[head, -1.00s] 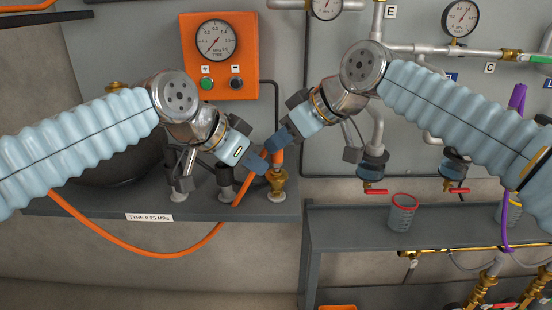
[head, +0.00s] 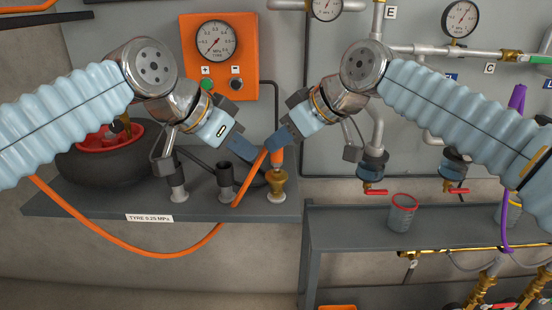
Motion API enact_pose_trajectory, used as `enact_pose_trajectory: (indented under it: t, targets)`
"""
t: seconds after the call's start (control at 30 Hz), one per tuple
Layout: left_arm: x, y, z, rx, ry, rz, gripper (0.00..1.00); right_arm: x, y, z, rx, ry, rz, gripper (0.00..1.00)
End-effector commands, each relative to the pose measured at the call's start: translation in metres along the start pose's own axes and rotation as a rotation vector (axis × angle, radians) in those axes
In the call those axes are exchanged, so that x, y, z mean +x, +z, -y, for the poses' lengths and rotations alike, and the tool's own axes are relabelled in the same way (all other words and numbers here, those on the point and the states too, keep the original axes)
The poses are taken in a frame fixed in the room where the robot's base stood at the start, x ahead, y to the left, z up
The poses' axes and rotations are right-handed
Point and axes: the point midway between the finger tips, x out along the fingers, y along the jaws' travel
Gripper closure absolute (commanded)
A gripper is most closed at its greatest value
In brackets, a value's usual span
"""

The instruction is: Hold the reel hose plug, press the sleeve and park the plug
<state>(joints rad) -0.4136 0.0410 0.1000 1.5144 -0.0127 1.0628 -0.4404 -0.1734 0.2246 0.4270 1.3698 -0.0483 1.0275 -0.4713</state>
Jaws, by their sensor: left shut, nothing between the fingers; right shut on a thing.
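The orange reel hose plug (head: 277,158) stands upright directly above the brass coupling with its sleeve (head: 277,184), on the grey shelf. Whether it is seated in the coupling or just clear of it I cannot tell. My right gripper (head: 274,146) is shut on the plug from the upper right and hides its top. The orange hose (head: 150,254) loops below the shelf and rises to the plug. My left gripper (head: 246,152) is shut and empty, a little left of the plug and above the coupling's level.
Black-topped holders (head: 226,180) stand on the shelf (head: 90,207) left of the coupling. A tyre with a red hub (head: 105,170) lies behind my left arm. An orange gauge box (head: 218,60) hangs above. A red-rimmed cup (head: 402,214) stands on the right bench.

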Motion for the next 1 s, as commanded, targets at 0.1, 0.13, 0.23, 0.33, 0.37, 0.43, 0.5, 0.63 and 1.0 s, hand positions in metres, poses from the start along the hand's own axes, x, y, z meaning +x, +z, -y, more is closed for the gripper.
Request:
enact_pose_trajectory:
  t: [0.1, 0.13, 0.23, 0.33, 0.37, 0.43, 0.5, 0.63, 1.0]
  targets:
    - [-0.005, -0.004, 0.000, 0.000, 0.000, 0.000, 1.00, -0.006, -0.006, 0.000, 0.000, 0.000, -0.001, 1.00]
    - [-0.005, -0.005, 0.000, 0.000, 0.000, 0.000, 1.00, -0.007, -0.007, 0.000, 0.000, 0.001, -0.001, 1.00]
    - [-0.008, -0.007, 0.000, 0.000, 0.000, 0.000, 1.00, -0.010, -0.010, 0.000, 0.000, 0.001, -0.001, 1.00]
    - [-0.010, -0.010, 0.000, 0.000, 0.000, 0.000, 1.00, -0.013, -0.013, 0.000, 0.000, 0.000, 0.000, 1.00]
    - [-0.011, -0.010, 0.000, 0.000, 0.000, 0.000, 1.00, -0.014, -0.014, 0.000, 0.000, 0.000, 0.000, 1.00]
    - [-0.013, -0.012, 0.000, 0.000, 0.000, 0.000, 1.00, -0.016, -0.017, 0.000, 0.000, 0.000, 0.000, 1.00]
    - [-0.012, -0.011, 0.000, 0.000, 0.000, 0.000, 1.00, -0.017, -0.018, 0.000, 0.000, 0.000, 0.000, 1.00]
    - [-0.011, -0.011, 0.000, 0.000, 0.000, 0.000, 1.00, -0.021, -0.022, 0.000, -0.002, 0.000, -0.001, 1.00]
    - [-0.011, -0.011, 0.000, 0.000, 0.000, 0.000, 1.00, -0.032, -0.033, 0.000, 0.000, 0.000, -0.001, 1.00]
